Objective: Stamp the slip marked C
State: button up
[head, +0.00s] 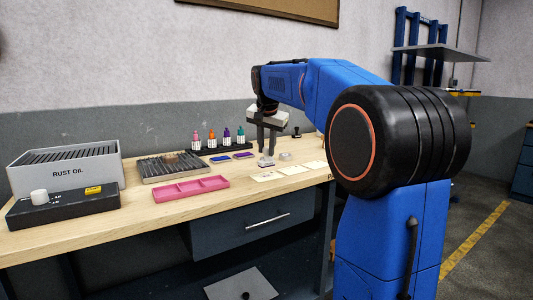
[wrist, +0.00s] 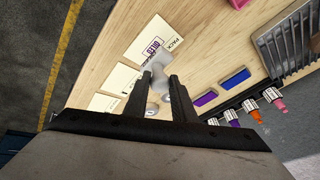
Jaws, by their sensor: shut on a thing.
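My gripper (wrist: 160,88) points down over the bench and is shut on a pale grey stamp-like piece (wrist: 158,66). In the head view my gripper (head: 268,150) holds that piece low over the bench, close to the slips; contact with the surface cannot be told. The nearest slip (wrist: 146,38) carries a purple boxed print and the word PACK, partly hidden by the held piece. A second slip (wrist: 119,79) and a third slip (wrist: 102,103) lie beside it in a row. I cannot read a C on any slip.
A blue pad (wrist: 237,78) and a purple pad (wrist: 206,99) lie beside the slips. Behind stand several coloured bottles (head: 226,137) in a rack. A dark-handled stamp (head: 296,132) stands behind.

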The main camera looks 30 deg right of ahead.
jog(key=shift+r, duration=1.5)
